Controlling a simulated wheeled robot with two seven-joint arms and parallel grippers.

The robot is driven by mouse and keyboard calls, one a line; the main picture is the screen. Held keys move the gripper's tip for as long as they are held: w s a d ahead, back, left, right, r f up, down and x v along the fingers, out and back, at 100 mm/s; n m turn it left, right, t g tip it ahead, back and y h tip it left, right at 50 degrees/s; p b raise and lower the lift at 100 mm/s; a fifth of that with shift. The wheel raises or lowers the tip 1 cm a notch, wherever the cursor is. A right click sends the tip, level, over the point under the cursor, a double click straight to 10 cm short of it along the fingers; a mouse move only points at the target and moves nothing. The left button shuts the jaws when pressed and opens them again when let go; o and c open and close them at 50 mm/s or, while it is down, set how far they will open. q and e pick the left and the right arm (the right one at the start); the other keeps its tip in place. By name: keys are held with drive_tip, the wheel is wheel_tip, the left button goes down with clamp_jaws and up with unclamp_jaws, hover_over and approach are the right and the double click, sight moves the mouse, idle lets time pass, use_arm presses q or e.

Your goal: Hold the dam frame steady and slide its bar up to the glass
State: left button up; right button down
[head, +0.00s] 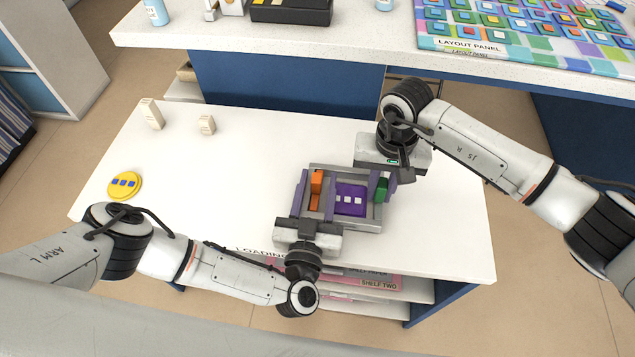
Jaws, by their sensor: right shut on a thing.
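The grey dam frame (343,168) lies on the white table near its front. A purple glass piece (350,193) with several small pale squares lies inside it. An orange block (316,182) stands at the frame's left side and a green block (382,187) at its right side. My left gripper (314,190) reaches in from the front; its purple fingers are apart, on either side of the orange block, with gaps showing. My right gripper (383,184) reaches in from the back right and is shut on the green block. The gripper bodies hide parts of the frame; the bar's contact with the glass is unclear.
A yellow disc (125,185) with blue squares lies at the table's left. Two cream blocks stand behind it, one tall (151,113), one short (206,125). A raised counter (290,45) with a colourful layout panel (530,30) is behind. The table's right end is clear.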

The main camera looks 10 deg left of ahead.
use_arm(q)
clamp_jaws()
drive_tip(key=shift+d, duration=0.1)
drive_tip(key=shift+d, duration=1.5)
drive_tip(key=shift+c, duration=0.4)
unclamp_jaws()
drive_tip(key=shift+a, duration=0.15)
drive_tip(key=shift+r, duration=0.15)
